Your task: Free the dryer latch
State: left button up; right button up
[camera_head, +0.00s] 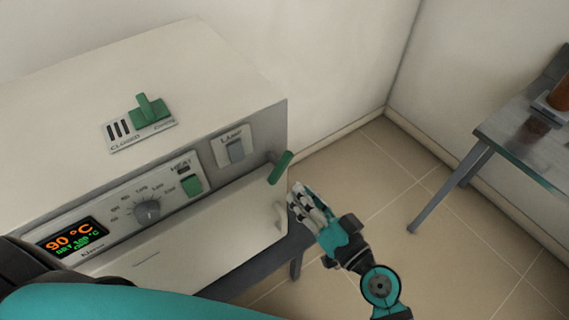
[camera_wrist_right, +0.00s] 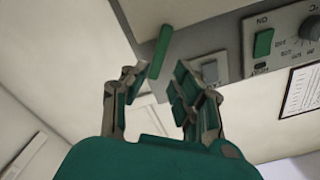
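The dryer (camera_head: 190,70) is a pale box with a control panel on its front. Its latch, a green-handled lever (camera_head: 281,167), sticks out at the right end of the front and slants. My right gripper (camera_head: 299,196) is just below and right of the latch, apart from it in the head view. In the right wrist view the green latch handle (camera_wrist_right: 161,46) shows ahead, beyond the gap between the fingertips (camera_wrist_right: 158,76). The fingers are spread with nothing between them. My left gripper is out of view; only a teal part of my arm shows at lower left.
The panel has a display (camera_head: 74,239) reading 90 °C, a dial (camera_head: 148,210), a green HEAT switch (camera_head: 191,185) and a LAMP switch (camera_head: 235,150). A green slider (camera_head: 150,111) sits on top. A table (camera_head: 528,138) stands right, with clear floor between.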

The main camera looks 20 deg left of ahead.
aim_at(283, 171)
jog(key=p+x, duration=0.1)
jog(key=x, duration=0.5)
jog(key=shift+w+a+r, duration=0.1)
jog(key=shift+w, duration=0.05)
jog(key=shift+w+a+p, duration=0.3)
jog(key=shift+w+a, duration=0.1)
jog(key=shift+a, duration=0.2)
jog(key=shift+c, duration=0.4)
grip_shut()
